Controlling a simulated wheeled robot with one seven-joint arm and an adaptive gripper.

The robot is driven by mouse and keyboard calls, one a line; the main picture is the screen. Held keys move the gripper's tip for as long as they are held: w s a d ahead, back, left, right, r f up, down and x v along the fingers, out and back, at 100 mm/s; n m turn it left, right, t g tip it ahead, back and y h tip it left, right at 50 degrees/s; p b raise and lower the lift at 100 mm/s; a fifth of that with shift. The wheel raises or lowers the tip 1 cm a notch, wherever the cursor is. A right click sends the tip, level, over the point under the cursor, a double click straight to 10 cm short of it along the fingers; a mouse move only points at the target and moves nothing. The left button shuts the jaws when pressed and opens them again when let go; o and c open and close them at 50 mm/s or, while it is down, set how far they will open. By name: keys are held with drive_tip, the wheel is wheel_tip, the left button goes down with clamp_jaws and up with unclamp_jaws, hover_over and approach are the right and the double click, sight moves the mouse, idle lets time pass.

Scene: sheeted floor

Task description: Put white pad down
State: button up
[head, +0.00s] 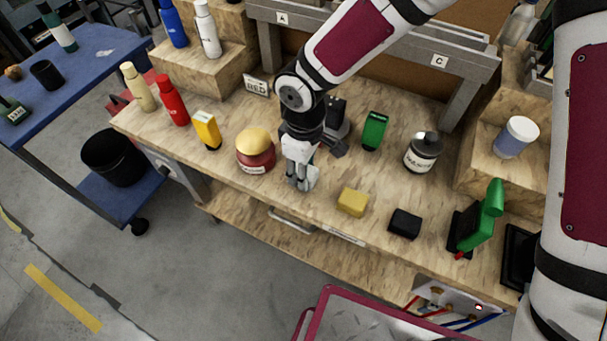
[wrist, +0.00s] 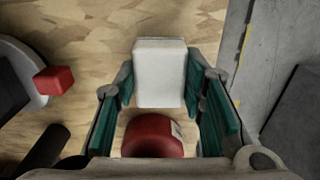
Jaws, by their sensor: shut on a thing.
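My gripper (head: 302,182) points down over the wooden workbench (head: 275,207), near its front edge and just right of the red jar with the yellow lid. Its fingers are shut on the white pad (wrist: 160,72), which fills the space between the teal finger pads in the wrist view. In the head view the pad is mostly hidden by the fingers. I cannot tell whether its underside touches the bench.
The red jar (head: 255,155) stands close on the left. A yellow block (head: 352,202) and a black block (head: 404,223) lie to the right. A green item (head: 375,130) and a dark-lidded jar (head: 422,152) stand behind. Bare wood lies between gripper and yellow block.

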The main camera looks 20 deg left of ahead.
drive_tip(key=shift+s+d+f, duration=0.1)
drive_tip(key=shift+s+f, duration=0.05)
drive_tip(key=shift+f, duration=0.5)
drive_tip(key=shift+s+f, duration=0.1)
drive_tip(key=shift+f, duration=0.5)
drive_tip(key=o, duration=1)
drive_tip(key=shift+f, duration=0.1)
drive_tip(key=shift+w, duration=0.1)
wheel_tip(320, 180, up, 14)
drive_tip(key=shift+f, duration=0.15)
drive_tip(key=shift+w, duration=0.15)
